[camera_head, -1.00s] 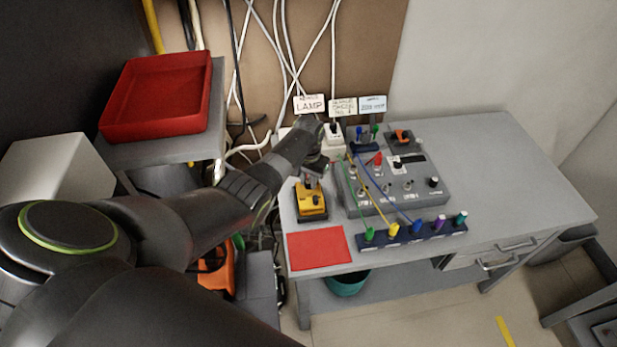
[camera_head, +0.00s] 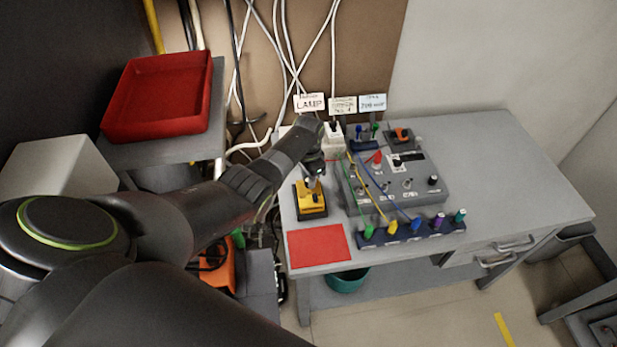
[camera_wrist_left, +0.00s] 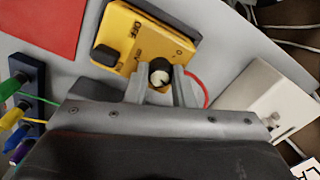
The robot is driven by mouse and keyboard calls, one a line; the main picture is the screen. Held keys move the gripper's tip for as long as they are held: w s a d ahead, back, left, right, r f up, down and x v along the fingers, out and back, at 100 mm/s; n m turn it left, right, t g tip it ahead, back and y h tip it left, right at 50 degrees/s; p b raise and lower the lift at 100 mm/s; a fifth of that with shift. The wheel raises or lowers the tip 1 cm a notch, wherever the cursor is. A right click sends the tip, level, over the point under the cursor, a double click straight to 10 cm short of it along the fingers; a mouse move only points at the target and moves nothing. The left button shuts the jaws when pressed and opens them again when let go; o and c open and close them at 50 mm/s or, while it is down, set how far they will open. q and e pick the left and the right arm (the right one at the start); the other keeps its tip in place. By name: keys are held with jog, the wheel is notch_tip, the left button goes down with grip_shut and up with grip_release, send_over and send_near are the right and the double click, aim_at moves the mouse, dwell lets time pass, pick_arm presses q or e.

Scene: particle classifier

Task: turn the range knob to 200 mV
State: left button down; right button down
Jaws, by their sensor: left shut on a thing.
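The yellow box (camera_head: 309,203) stands at the left end of the table behind the red mat. In the left wrist view, the box (camera_wrist_left: 128,35) carries a round black range knob with a pale cap (camera_wrist_left: 160,73), a black block at its other end, and small printed markings including what looks like "mV". My left gripper (camera_head: 314,180) reaches down onto the box from behind. Its fingers (camera_wrist_left: 160,88) are shut on the knob, one on each side. The markings are too small to tell which setting the knob is at. My right gripper is not in view.
A grey instrument panel (camera_head: 418,186) stands right of the box, with coloured cables running to a dark terminal strip (camera_head: 402,235). The red mat (camera_head: 318,246) lies in front. A white socket block (camera_head: 333,143) is behind. The table's right side is clear.

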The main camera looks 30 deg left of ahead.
pick_arm(q)
jog(key=c, duration=1.2)
grip_release()
jog(key=shift+c, duration=0.2)
jog(key=shift+r, duration=0.15)
jog(key=shift+r, duration=0.25)
notch_tip(320, 180, up, 17)
jog(key=shift+f+b, duration=0.15)
jog(key=shift+b, duration=0.3)
